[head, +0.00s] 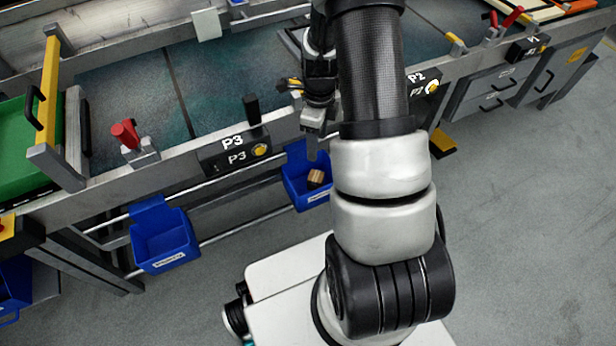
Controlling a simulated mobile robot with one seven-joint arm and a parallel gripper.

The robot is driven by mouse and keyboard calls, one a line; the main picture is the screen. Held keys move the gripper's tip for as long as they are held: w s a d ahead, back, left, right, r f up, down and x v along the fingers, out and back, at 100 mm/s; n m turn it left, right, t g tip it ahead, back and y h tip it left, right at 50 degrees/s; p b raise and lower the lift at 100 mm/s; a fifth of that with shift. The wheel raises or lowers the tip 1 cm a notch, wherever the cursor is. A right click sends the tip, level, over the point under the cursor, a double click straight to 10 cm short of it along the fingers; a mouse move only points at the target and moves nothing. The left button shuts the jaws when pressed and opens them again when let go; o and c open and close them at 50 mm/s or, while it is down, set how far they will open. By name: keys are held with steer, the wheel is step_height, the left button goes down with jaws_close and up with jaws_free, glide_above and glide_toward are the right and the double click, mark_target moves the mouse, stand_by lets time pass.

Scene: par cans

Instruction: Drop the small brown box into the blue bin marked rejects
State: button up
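The small brown box (316,178) shows inside the outline of a blue bin (296,190) hung under the front rail of the bench. It looks tilted; I cannot tell whether it rests on the bin's floor. The bin has a white label on its front, too small to read. My gripper (313,150) points down just above this bin, with the box below its fingertips. A small gap seems to lie between them. My arm hides part of the gripper and the bin's right surroundings, and I cannot make out the finger opening.
Another blue bin (165,242) with a label hangs further left, and part of a third (12,285) shows at the left edge. A red-handled clamp (128,136) and the P3 control box (236,152) stand on the bench rail.

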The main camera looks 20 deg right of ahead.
steer(key=shift+r, duration=0.1)
step_height(320, 180, up, 17)
steer(key=p, duration=0.4)
steer(key=shift+r+p, duration=0.15)
steer(key=shift+p, duration=0.2)
steer(key=s+a+r+n+t, duration=0.3)
steer(key=s+a+r+n, duration=0.3)
steer(key=s+r+n, duration=0.5)
steer(key=s+a+r+n+t, duration=0.3)
steer(key=s+a+r+n, duration=0.45)
steer(key=n, duration=0.75)
step_height(320, 180, up, 20)
steer(key=w+d+p, duration=0.1)
steer(key=p, duration=1.7)
steer(key=shift+w+n+p, duration=0.3)
steer(key=shift+w+p, duration=0.05)
steer(key=shift+w, duration=0.05)
